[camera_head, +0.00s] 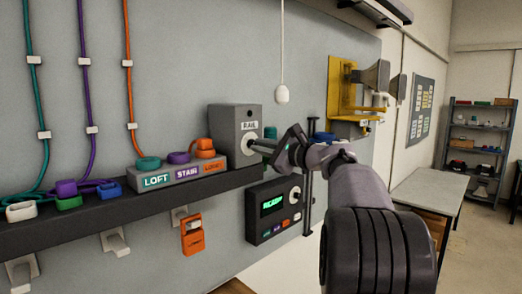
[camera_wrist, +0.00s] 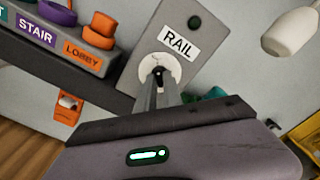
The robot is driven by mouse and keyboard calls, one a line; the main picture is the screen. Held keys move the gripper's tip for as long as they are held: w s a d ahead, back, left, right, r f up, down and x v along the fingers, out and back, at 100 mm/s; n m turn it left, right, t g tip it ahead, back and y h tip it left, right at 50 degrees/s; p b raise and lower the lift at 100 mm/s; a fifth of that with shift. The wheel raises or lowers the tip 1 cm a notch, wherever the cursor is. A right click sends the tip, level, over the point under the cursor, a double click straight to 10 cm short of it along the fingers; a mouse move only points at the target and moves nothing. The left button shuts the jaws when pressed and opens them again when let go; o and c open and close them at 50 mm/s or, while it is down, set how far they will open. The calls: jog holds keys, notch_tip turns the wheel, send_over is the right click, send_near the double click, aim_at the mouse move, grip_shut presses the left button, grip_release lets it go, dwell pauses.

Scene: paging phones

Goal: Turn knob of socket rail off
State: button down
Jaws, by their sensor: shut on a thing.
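The socket rail box (camera_head: 238,120) is a grey box labelled RAIL, standing at the right end of the dark shelf on the wall. In the wrist view the RAIL box (camera_wrist: 185,18) is tilted, with a round white dial plate (camera_wrist: 146,66) below its label. My gripper (camera_head: 252,142) reaches the box front from the right. In the wrist view my gripper (camera_wrist: 158,78) has its fingers close together at the centre of the dial, shut on the knob. The fingers hide most of the knob, so its pointing direction cannot be told.
Left of the box is a block labelled LOFT, STAIR and LOBBY (camera_head: 178,174) with coloured caps on top. A panel reading READY (camera_head: 272,206) hangs below. A white pull cord (camera_head: 282,95) hangs above right. A yellow bracket with horns (camera_head: 342,90) is farther right.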

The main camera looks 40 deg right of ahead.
dwell(0.3)
jog(key=c, duration=1.5)
grip_release()
jog(key=s, duration=0.5)
jog(key=s+d+b, duration=0.1)
jog(key=s, duration=1.1)
jog(key=shift+s+d+b, duration=0.15)
jog(key=shift+s+b, duration=0.05)
jog(key=shift+b, duration=0.2)
